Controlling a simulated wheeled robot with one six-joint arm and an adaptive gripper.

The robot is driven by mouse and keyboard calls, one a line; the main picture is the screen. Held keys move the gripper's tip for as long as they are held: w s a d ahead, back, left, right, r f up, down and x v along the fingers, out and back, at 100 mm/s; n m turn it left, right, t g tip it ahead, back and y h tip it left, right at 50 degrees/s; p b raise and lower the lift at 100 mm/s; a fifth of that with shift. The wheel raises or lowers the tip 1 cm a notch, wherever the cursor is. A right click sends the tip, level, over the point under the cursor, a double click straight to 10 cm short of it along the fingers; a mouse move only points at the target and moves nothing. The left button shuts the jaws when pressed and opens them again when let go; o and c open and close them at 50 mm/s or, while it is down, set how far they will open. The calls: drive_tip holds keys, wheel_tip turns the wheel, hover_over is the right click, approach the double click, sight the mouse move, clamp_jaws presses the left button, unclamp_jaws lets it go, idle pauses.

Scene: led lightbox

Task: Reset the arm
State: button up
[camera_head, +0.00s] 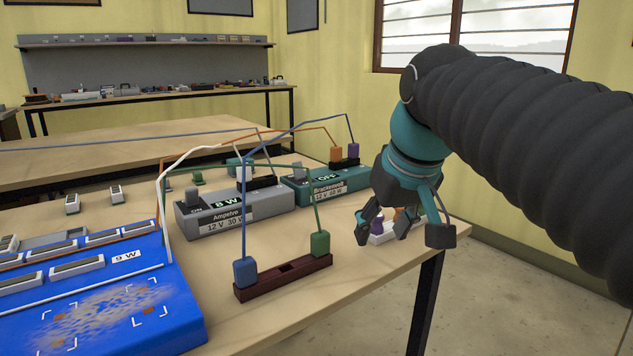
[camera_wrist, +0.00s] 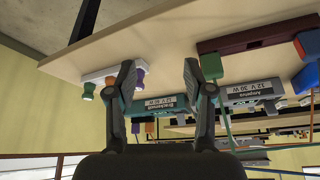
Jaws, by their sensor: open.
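My gripper (camera_head: 405,226) is at the right of the head view, fingers pointing down over the right end of the table. It is open, and its two fingers also stand apart in the wrist view (camera_wrist: 158,80) with nothing between them. A white connector strip (camera_head: 379,238) with purple and orange plugs lies on the table behind the fingers, partly hidden by them. The strip also shows in the wrist view (camera_wrist: 100,74). I cannot tell from these views how far the fingertips are above the table.
The wooden table (camera_head: 370,285) carries a teal Brackenvolt supply (camera_head: 325,188), a grey Ampelve supply (camera_head: 236,212), a dark red connector block (camera_head: 284,278) and a blue lightbox panel (camera_head: 90,300). Coloured wires arch above them. The front right tabletop is clear.

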drive_tip(key=s+d+f+m, duration=0.1)
drive_tip(key=s+d+f, duration=0.1)
drive_tip(key=s+f, duration=0.4)
drive_tip(key=s+d+f+m+h, duration=0.1)
drive_tip(key=s+f, duration=0.5)
drive_tip(key=f, duration=0.8)
drive_tip(key=shift+s+d+f+t, duration=0.15)
drive_tip(key=shift+s+d+t, duration=0.25)
drive_tip(key=shift+d, duration=0.5)
drive_tip(key=shift+w, duration=0.1)
drive_tip(key=shift+c, duration=0.2)
